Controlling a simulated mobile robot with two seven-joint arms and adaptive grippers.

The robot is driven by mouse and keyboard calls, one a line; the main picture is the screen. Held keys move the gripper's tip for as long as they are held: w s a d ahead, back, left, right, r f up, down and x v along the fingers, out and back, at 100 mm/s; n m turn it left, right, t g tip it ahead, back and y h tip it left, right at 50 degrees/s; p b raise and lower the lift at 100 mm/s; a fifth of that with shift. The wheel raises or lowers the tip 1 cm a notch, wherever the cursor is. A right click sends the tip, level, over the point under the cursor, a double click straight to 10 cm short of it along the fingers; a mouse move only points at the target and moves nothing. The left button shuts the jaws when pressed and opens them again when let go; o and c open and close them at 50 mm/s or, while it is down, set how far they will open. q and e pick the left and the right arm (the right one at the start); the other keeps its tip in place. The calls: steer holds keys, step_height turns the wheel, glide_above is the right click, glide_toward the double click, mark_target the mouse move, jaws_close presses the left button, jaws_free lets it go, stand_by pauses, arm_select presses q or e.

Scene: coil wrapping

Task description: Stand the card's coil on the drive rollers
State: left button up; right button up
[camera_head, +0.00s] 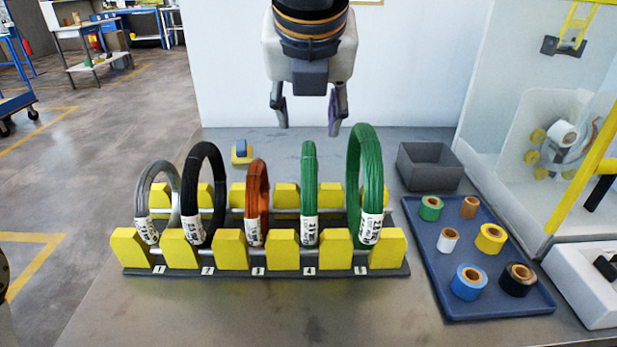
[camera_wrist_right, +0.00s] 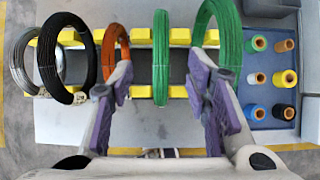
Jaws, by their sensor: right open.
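Several coils stand upright in a yellow-block rack (camera_head: 118,268) with numbered slots: silver (camera_head: 146,200) at 1, black (camera_head: 190,190) at 2, copper-orange (camera_head: 251,205) at 3, thin green (camera_head: 309,190) at 4, larger green (camera_head: 370,185) at 5. Each has a white tag too small to read. No readable card shows. My right gripper (camera_head: 308,112) is open and empty above the rack's back; in the right wrist view (camera_wrist_right: 160,78) the slot-4 green coil (camera_wrist_right: 160,45) appears between its fingers. Yellow rollers (camera_head: 557,157) show in the machine at right. My left gripper is not in view.
A blue tray (camera_head: 438,285) with several tape rolls lies right of the rack. A grey open bin (camera_head: 430,167) stands behind it. A small blue piece on a yellow base (camera_head: 242,158) sits behind the rack. The machine's clear panel and yellow bar (camera_head: 583,175) border the right side.

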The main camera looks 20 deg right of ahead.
mark_target(309, 148)
steer(key=x, duration=0.5)
steer(key=shift+s+f+b, duration=0.3)
steer(key=shift+b, duration=0.1)
steer(key=b+x, duration=0.1)
steer(key=x, duration=0.4)
steer(key=shift+r, duration=0.1)
steer(key=shift+w, duration=0.25)
steer(key=shift+r, duration=0.1)
steer(key=shift+c, duration=1.1)
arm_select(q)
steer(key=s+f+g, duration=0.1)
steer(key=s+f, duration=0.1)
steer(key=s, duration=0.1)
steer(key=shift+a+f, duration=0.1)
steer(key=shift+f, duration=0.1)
arm_select(e)
steer(key=shift+s, duration=0.1)
jaws_close()
